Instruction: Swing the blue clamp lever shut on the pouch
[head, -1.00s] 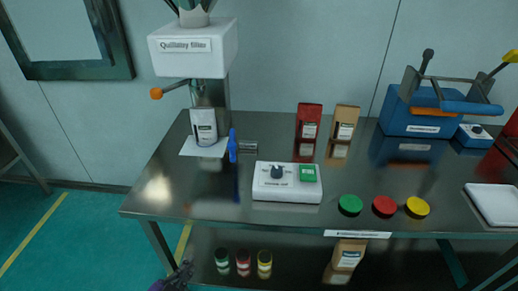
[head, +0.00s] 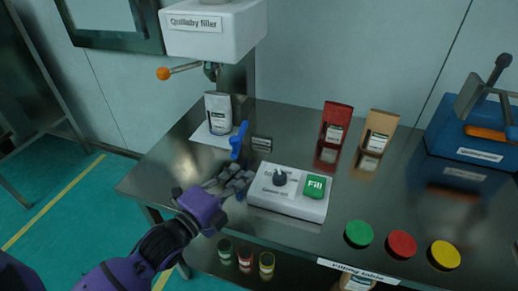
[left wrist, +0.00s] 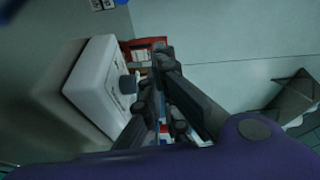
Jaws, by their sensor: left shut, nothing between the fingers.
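The white pouch (head: 218,114) stands upright on a white plate (head: 201,136) under the filler. The blue clamp lever (head: 238,141) is upright just right of the pouch, with a gap between its upper part and the pouch. My left gripper (head: 240,177) is shut and empty, low over the table, in front of the lever and left of the control box. I see no contact with the lever. In the left wrist view, the dark fingers (left wrist: 158,72) fill the middle. A blurred blue shape at the top left edge there cannot be identified surely. My right gripper is out of view.
The white control box (head: 290,193) with a knob and green Fill button is close right of my left gripper. The filler (head: 214,30) with an orange-tipped handle (head: 164,73) overhangs the pouch. A red pouch (head: 336,122), a tan pouch (head: 377,130) and coloured lids stand farther right.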

